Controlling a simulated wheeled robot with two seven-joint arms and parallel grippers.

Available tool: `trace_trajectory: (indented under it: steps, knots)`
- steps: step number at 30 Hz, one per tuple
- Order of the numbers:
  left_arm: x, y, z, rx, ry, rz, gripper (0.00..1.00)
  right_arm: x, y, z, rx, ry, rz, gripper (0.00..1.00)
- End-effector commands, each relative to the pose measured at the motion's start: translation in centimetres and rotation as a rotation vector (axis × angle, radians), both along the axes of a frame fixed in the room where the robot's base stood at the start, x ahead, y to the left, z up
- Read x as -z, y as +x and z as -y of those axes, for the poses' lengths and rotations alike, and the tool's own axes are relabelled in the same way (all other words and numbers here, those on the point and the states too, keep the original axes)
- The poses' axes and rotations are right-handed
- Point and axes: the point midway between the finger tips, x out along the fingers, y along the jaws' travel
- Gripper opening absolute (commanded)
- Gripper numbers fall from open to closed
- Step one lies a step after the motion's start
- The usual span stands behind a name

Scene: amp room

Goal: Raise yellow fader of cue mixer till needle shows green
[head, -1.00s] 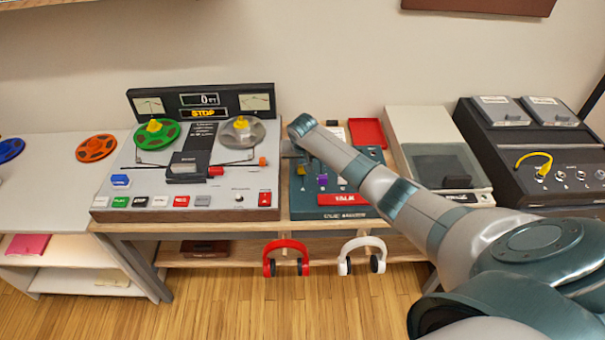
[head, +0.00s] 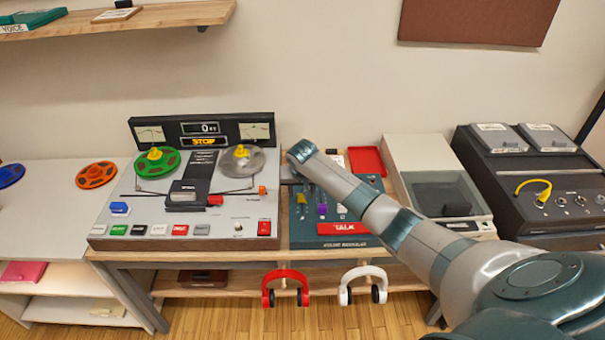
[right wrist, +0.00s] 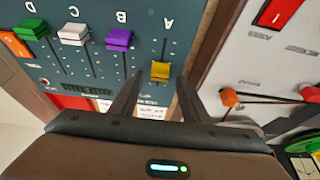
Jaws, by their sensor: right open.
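The cue mixer (head: 330,241) is a dark teal panel at the middle of the bench. Its yellow fader (head: 301,199) shows in the head view just below my right wrist. In the right wrist view the yellow fader (right wrist: 160,71) stands in slot A. My right gripper (right wrist: 158,80) is open, with one fingertip on each side of the yellow knob; I cannot tell whether they touch it. My right arm covers part of the mixer in the head view. I cannot make out a mixer needle in either view. My left gripper is not in view.
The purple (right wrist: 119,39), white (right wrist: 73,34) and green (right wrist: 34,28) faders stand in neighbouring slots. A tape deck (head: 100,225) with meters is close on the left. A grey lidded unit (head: 398,150) stands on the right. Red (head: 285,275) and white headphones (head: 363,273) hang below.

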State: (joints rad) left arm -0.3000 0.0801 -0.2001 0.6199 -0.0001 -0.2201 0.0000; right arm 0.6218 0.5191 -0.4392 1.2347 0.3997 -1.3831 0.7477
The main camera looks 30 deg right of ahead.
Motion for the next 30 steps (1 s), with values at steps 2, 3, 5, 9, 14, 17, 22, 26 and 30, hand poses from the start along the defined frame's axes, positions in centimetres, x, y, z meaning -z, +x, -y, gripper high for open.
trace_trajectory:
  steps: [2,3,5,9,14,17,22,26,30]
  knots:
    - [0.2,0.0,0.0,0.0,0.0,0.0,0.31,-0.8,-0.3,-0.1,-0.001,-0.001,0.002,0.42]
    - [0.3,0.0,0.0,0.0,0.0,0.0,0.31,-1.3,-0.5,-0.2,-0.001,-0.002,0.002,0.42]
    - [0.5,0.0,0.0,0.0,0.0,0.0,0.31,-2.2,-0.8,-0.4,0.0,-0.001,0.003,0.42]
    - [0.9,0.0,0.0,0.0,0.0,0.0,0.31,-4.4,-1.5,-1.0,-0.002,-0.001,0.005,0.42]
    - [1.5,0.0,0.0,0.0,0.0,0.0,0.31,-7.3,-2.5,-1.5,-0.001,0.0,0.006,0.42]
    - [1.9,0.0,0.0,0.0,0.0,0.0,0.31,-9.1,-3.2,-2.0,-0.002,-0.001,0.005,0.42]
    - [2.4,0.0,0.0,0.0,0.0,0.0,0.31,-11.9,-4.2,-2.5,0.0,-0.001,0.004,0.42]
    - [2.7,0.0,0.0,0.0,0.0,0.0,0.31,-13.4,-4.7,-2.9,-0.001,0.001,0.003,0.42]
    - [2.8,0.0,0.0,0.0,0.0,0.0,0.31,-14.2,-5.0,-3.0,0.001,0.001,0.002,0.42]
